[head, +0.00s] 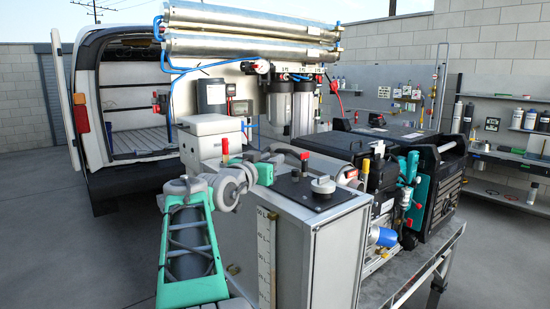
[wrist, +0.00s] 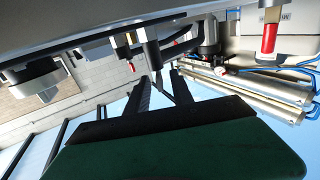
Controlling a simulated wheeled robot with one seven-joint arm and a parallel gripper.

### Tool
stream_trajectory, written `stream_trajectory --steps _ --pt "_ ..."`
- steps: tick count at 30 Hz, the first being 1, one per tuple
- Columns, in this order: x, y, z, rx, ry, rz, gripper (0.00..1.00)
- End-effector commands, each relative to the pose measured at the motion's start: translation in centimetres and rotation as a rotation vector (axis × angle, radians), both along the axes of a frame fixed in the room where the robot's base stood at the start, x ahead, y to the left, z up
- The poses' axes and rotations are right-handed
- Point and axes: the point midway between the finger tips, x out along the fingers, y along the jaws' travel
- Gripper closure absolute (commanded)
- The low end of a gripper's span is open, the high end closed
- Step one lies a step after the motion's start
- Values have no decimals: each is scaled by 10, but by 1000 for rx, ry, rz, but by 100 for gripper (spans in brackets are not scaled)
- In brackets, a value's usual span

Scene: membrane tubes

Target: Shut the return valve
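No label that I can read names the return valve. A small red-tipped fitting (head: 305,156) stands on the dark top panel of the grey tank (head: 335,250). It seems to be the small red tip (wrist: 131,66) in the wrist view. A red upright handle (head: 225,147) stands by the white box at the tank's left; it also shows at upper right in the wrist view (wrist: 268,40). My gripper (head: 285,153) is just above the tank's left edge, close to the red-tipped fitting. In the wrist view its dark fingers (wrist: 163,88) are apart, with nothing clearly held.
A round grey cap (head: 322,185) sits on the tank top. Long steel membrane tubes (head: 250,30) run above, with blue hoses. Black cases (head: 430,185) and pump parts crowd the right. A van (head: 125,110) stands behind at left. Open floor lies at far left.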

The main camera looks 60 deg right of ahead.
Motion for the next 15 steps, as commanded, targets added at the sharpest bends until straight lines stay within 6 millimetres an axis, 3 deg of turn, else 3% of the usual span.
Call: stream_trajectory --steps 6,13,15 --pt "0 -28 1 1 0 2 72" --pt "1 -30 0 1 0 4 72" --pt "1 -30 0 1 0 4 76"
